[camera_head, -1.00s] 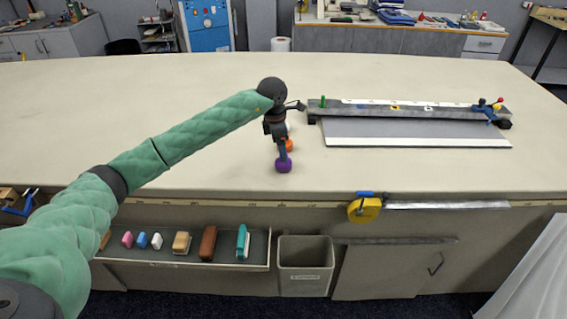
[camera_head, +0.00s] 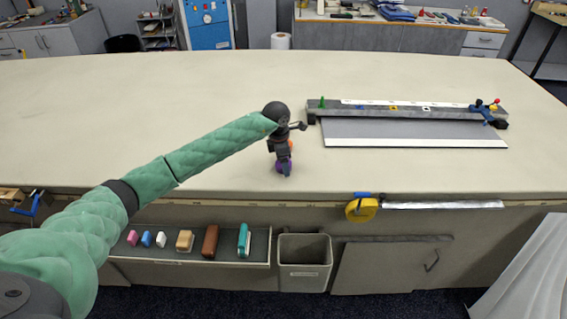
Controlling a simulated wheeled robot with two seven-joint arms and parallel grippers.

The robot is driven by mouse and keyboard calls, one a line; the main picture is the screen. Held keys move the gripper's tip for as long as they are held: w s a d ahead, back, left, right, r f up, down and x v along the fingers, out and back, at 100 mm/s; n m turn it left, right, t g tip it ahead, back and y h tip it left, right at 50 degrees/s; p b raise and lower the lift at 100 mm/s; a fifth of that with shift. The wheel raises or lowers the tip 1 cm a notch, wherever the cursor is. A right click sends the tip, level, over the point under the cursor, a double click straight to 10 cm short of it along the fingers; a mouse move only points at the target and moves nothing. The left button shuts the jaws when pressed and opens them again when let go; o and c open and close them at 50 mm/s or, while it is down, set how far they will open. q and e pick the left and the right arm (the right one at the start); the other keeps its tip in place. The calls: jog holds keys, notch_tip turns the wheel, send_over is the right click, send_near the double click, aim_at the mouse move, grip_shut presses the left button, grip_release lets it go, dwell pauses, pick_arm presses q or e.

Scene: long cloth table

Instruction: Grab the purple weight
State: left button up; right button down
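The purple weight (camera_head: 279,168) is a small round thing on the cloth table (camera_head: 420,173), near its front edge. My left arm comes in from the left, and my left gripper (camera_head: 286,171) points down at the weight. Its fingers overlap the weight in the picture and hide part of it. I cannot tell whether they are closed on it. An orange thing (camera_head: 291,145) shows just behind the gripper, mostly hidden. My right gripper is not in view.
A long grey cutting bar on a board (camera_head: 410,132) lies to the right on the table. A white roll (camera_head: 280,41) stands at the far edge. A yellow tape measure (camera_head: 362,209) hangs at the front edge. The table's left side is clear.

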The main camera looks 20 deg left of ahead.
pick_arm(q)
jog(key=c, duration=1.4)
jog(key=shift+c, duration=1.4)
jog(key=shift+r, duration=0.15)
